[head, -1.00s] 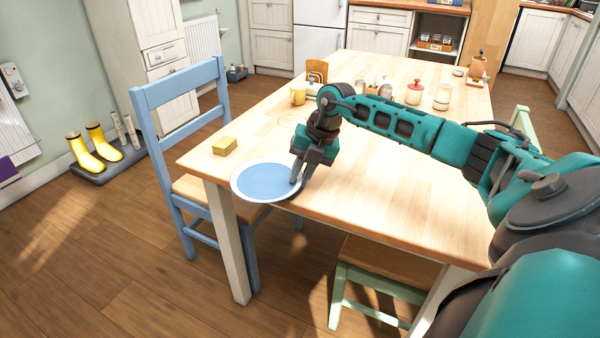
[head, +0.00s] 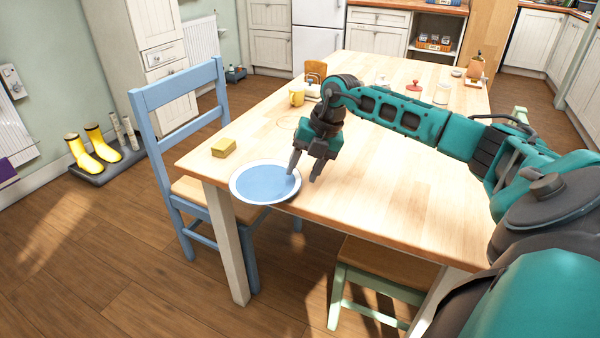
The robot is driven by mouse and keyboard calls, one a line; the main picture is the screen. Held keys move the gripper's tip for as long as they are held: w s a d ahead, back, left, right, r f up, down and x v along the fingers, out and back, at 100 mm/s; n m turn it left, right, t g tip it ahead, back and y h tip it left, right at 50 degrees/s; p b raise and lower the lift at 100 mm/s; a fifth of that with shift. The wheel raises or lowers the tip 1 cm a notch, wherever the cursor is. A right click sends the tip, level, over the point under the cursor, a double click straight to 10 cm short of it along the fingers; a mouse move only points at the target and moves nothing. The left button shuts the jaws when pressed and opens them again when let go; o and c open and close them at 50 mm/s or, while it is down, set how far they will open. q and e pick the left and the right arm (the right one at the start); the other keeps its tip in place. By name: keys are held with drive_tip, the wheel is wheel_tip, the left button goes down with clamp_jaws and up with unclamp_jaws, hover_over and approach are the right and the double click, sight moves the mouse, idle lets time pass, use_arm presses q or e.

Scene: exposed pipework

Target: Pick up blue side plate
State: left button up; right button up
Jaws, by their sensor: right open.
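The blue side plate (head: 264,183) has a pale rim and lies at the near left corner of the wooden table (head: 400,200). Part of the plate reaches past the table edge. My right gripper (head: 304,177) is open with its fingers pointing down at the plate's right rim. One finger shows over the plate's right side and the other just outside the rim. I cannot tell whether either finger touches the plate. My left gripper is not in view.
A yellow sponge (head: 224,147) lies just behind the plate. A yellow mug (head: 297,96), a red-lidded jar (head: 414,86) and other items stand toward the back of the table. A blue chair (head: 185,110) stands at the left. The table's front right is clear.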

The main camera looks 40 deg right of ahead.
drive_tip(key=p+v, duration=0.1)
drive_tip(key=v, duration=0.9)
drive_tip(key=shift+r, duration=0.35)
drive_tip(key=shift+a, duration=0.15)
